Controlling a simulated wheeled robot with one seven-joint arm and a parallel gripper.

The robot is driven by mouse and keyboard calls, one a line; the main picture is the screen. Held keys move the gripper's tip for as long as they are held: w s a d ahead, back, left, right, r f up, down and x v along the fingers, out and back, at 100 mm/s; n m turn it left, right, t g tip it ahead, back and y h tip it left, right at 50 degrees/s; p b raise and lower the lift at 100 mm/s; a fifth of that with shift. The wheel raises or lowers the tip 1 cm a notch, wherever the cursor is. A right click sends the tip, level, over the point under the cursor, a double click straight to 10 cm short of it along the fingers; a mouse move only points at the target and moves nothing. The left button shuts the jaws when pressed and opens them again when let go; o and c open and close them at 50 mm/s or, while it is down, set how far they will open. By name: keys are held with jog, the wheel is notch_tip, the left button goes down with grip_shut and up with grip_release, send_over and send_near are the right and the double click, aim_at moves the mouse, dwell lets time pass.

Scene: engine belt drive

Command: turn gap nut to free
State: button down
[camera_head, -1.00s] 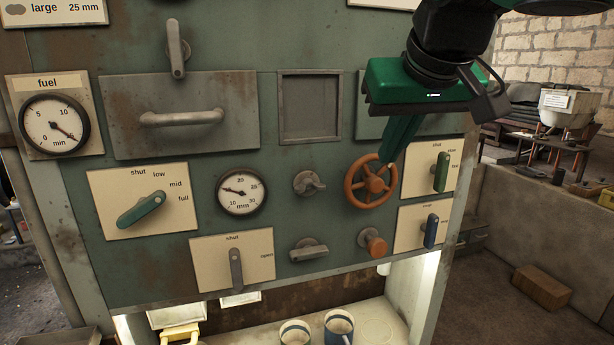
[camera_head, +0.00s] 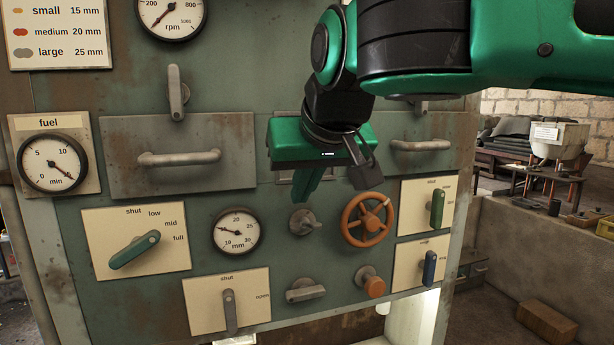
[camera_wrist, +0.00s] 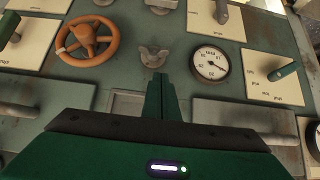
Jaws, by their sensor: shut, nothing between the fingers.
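A small grey wing nut (camera_head: 304,221) sits on the green panel between the mm dial (camera_head: 236,231) and the orange handwheel (camera_head: 367,220). I take it for the gap nut; no label beside it is readable. My gripper (camera_head: 301,200) is shut and empty, its fingers pointing down just above the nut in the head view. The wrist view, which shows the panel upside down, has the nut (camera_wrist: 153,56) just beyond the fingertips (camera_wrist: 160,76), with a visible gap between them. The mm dial also shows there (camera_wrist: 211,63).
A fuel lever (camera_head: 136,249) and a shut/open lever (camera_head: 229,311) are at lower left. A grey handle (camera_head: 306,290) and an orange knob (camera_head: 373,283) are below the nut. Green (camera_head: 437,209) and blue (camera_head: 429,268) switches are at right. Drawer handles protrude above.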

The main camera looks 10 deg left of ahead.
aim_at(297, 225)
jog(key=shift+w+a+f, duration=0.1)
jog(key=shift+w+f, duration=0.05)
jog(key=shift+f, duration=1)
jog(key=shift+w+f, duration=0.1)
jog(key=shift+f, duration=1.05)
